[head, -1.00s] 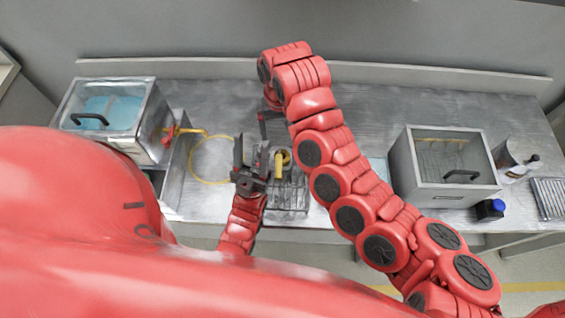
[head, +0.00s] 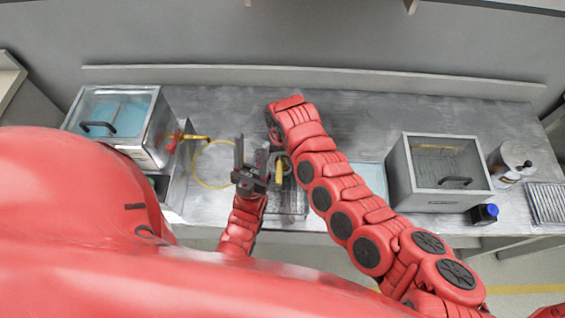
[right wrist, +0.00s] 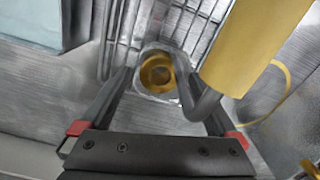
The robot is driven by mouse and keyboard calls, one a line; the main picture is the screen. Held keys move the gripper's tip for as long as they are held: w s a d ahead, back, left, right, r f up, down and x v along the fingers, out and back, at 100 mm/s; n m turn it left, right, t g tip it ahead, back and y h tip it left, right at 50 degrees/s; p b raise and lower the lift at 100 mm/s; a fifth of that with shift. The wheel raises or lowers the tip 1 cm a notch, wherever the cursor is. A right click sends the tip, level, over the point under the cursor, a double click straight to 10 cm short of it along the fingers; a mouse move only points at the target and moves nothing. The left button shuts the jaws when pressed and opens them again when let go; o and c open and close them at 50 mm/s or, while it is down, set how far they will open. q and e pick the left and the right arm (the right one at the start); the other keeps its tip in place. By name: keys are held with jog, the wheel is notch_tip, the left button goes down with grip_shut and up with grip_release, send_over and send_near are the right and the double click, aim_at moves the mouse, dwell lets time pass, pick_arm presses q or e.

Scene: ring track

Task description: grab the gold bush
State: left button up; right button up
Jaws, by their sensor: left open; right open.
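The gold bush (right wrist: 156,73) is a small ring with a dark hole, seated in a pale grey holder (right wrist: 148,93) in the right wrist view. My right gripper (right wrist: 157,82) is open, its two fingers reaching toward either side of the bush; I cannot tell whether they touch it. In the head view my right arm mostly hides the bush and that gripper. My left gripper (head: 250,158) is open and empty, left of the wire rack (head: 290,207).
A yellow cylinder (right wrist: 255,45) with a grey hooked part stands close to the right finger. A yellow hose loop (head: 197,172) lies to the left.

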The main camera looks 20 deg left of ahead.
jog(key=shift+f, duration=0.1)
grip_shut()
dwell(0.5)
